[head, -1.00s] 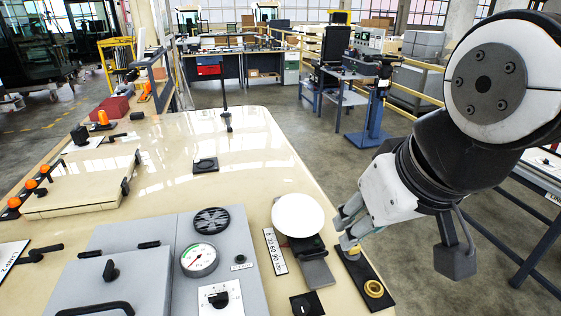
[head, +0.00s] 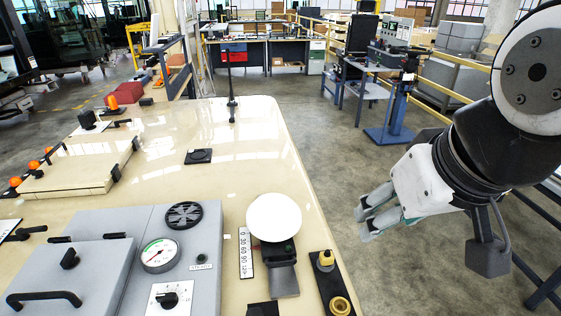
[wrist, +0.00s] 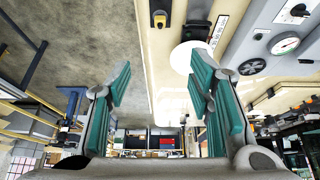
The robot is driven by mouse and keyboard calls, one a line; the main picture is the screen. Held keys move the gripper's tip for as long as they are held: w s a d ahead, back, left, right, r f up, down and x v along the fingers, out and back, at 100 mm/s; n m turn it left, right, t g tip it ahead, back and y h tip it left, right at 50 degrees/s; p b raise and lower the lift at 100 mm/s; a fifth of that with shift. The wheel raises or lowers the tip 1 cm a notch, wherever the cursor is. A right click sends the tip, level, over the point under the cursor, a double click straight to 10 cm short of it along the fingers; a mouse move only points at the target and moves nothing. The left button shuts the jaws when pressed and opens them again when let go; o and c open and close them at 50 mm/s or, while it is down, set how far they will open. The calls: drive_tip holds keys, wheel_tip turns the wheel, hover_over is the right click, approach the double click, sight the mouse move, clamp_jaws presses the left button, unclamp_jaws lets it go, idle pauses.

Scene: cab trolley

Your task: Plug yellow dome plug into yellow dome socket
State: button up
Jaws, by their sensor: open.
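The yellow dome plug (head: 326,259) stands at the far end of a narrow black plate near the right edge of the cream top. The yellow ring-shaped socket (head: 340,306) is at the near end of the same plate. My gripper (head: 367,219) is open and empty, to the right of the plug and apart from it, out past the top's edge. In the wrist view both fingers of my gripper (wrist: 160,75) stand apart with nothing between them. A yellow part (wrist: 159,20) on the black plate shows at the top there; I cannot tell plug from socket.
A white round disc (head: 274,217) on a dark stand is left of the plate, next to a number strip (head: 246,252). A grey panel with a gauge (head: 160,255) lies further left. Open floor (head: 330,170) lies right of the top.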

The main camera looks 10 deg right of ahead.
drive_tip(key=w+f+g, duration=0.3)
drive_tip(key=w+f, duration=0.4)
drive_tip(key=w, duration=0.3)
drive_tip(key=g, duration=0.3)
approach(327, 254)
drive_tip(key=shift+s+p, duration=0.2)
drive_tip(key=shift+p, duration=0.2)
drive_tip(key=shift+f, duration=0.4)
drive_tip(key=shift+f, duration=0.1)
drive_tip(key=shift+f+b, duration=1.95)
drive_tip(key=shift+f, duration=2.45)
clamp_jaws()
drive_tip(key=shift+r+p, duration=1.75)
drive_tip(key=shift+r, duration=1.25)
